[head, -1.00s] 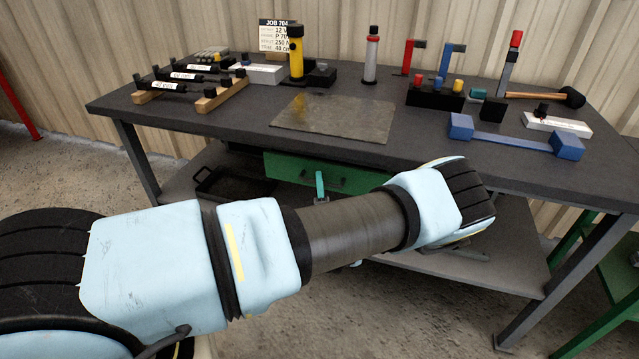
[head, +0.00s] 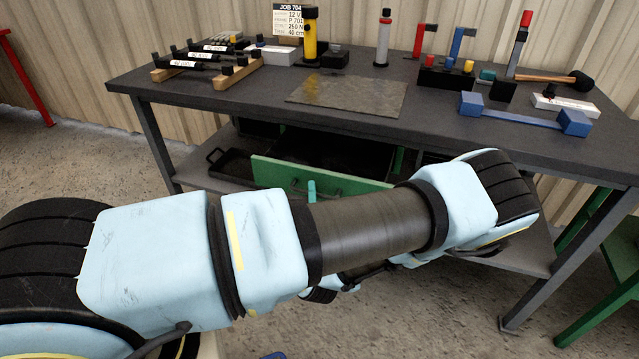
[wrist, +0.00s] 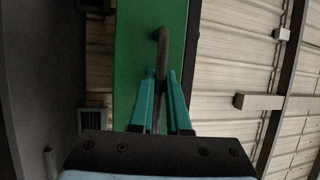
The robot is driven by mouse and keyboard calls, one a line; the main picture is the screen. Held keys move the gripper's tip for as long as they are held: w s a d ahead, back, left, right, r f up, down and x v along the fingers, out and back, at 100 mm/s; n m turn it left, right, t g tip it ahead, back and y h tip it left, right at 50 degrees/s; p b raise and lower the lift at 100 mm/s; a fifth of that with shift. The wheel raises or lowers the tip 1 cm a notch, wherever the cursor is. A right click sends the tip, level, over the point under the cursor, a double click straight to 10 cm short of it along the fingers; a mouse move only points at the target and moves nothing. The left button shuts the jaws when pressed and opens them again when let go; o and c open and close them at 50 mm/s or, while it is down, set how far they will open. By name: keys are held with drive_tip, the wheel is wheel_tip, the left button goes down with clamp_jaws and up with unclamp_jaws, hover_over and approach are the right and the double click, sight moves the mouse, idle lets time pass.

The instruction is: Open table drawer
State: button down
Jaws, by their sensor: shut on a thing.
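The green table drawer (head: 275,175) hangs under the workbench in the head view and is pulled partly out, with its dark inside showing behind the front. In the wrist view its green front (wrist: 133,60) runs up the picture, with a dark bar handle (wrist: 161,50) on it. My gripper's teal fingers (wrist: 161,105) lie on both sides of the handle and are shut on it. In the head view one teal fingertip (head: 311,191) shows in front of the drawer; my arm hides the rest of the gripper.
The workbench top (head: 240,105) carries a metal plate (head: 350,95), a yellow flashlight (head: 310,36), a blue bracket (head: 525,115) and a mallet (head: 578,82). A dark tray (head: 228,162) sits on the lower shelf left of the drawer. Open concrete floor lies in front.

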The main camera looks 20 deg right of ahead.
drive_tip(key=shift+s+a, duration=1.45)
drive_tip(key=shift+s, duration=0.05)
drive_tip(key=c, duration=1.2)
unclamp_jaws()
drive_tip(key=shift+o, duration=0.2)
drive_tip(key=b+v, duration=0.3)
drive_tip(key=v, duration=0.7)
drive_tip(key=shift+s, duration=0.35)
drive_tip(key=shift+a+f, duration=0.1)
drive_tip(key=shift+f, duration=0.05)
